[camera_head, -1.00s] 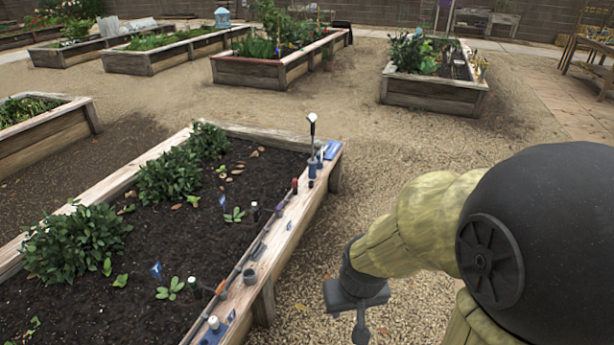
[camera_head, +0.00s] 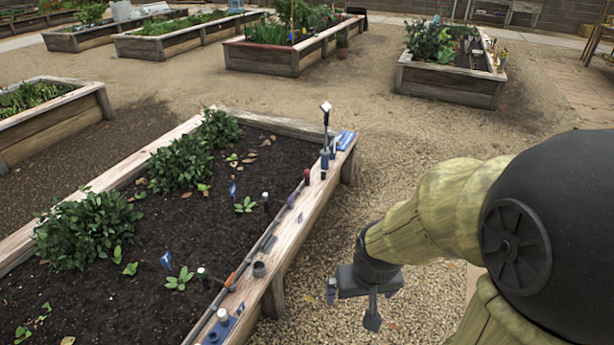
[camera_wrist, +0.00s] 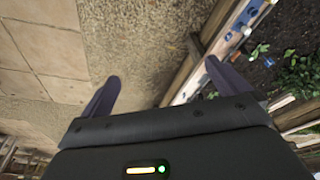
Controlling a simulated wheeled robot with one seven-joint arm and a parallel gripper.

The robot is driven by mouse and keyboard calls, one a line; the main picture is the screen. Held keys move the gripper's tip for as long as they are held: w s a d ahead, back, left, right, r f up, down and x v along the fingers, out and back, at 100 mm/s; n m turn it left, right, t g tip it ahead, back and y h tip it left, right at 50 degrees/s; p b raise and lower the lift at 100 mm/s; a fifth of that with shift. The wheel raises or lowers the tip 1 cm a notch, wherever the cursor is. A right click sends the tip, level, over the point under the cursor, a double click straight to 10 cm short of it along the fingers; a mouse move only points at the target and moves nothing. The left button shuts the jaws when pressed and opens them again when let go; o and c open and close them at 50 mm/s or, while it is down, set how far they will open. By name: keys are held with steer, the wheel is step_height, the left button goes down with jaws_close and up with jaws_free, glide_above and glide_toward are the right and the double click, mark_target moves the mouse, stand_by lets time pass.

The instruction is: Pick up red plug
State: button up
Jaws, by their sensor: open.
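A small dark red upright piece (camera_head: 307,176), which looks like the red plug, stands on the wooden rim of the nearest raised bed, towards its far right corner. My gripper (camera_head: 352,298) is open and empty over the gravel, to the right of the rim and nearer to me than the red piece. In the wrist view my gripper (camera_wrist: 165,82) shows two dark fingers spread apart with gravel between them. I cannot make out the red piece in that view.
The wooden rim (camera_head: 302,212) also bears a dark cup (camera_head: 259,269), an orange-tipped tool (camera_head: 231,281), a white-topped piece in a blue block (camera_head: 222,316), and a tall tool in a blue holder (camera_head: 325,130). Gravel (camera_head: 420,125) is clear right of the bed.

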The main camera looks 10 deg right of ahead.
steer(key=shift+w, duration=0.1)
steer(key=c, duration=0.4)
steer(key=shift+r+p, duration=0.35)
steer(key=shift+c, duration=1.4)
steer(key=w+p+v, duration=0.1)
steer(key=p+v, duration=0.4)
steer(key=w+p+v, duration=0.1)
steer(key=p+v, duration=0.5)
steer(key=w+r+p+v, duration=0.1)
steer(key=w+p+v, duration=0.1)
steer(key=p+v, duration=0.4)
steer(key=shift+s, duration=0.1)
steer(key=shift+c, duration=1.4)
steer(key=shift+f, duration=0.1)
steer(key=shift+c, duration=0.5)
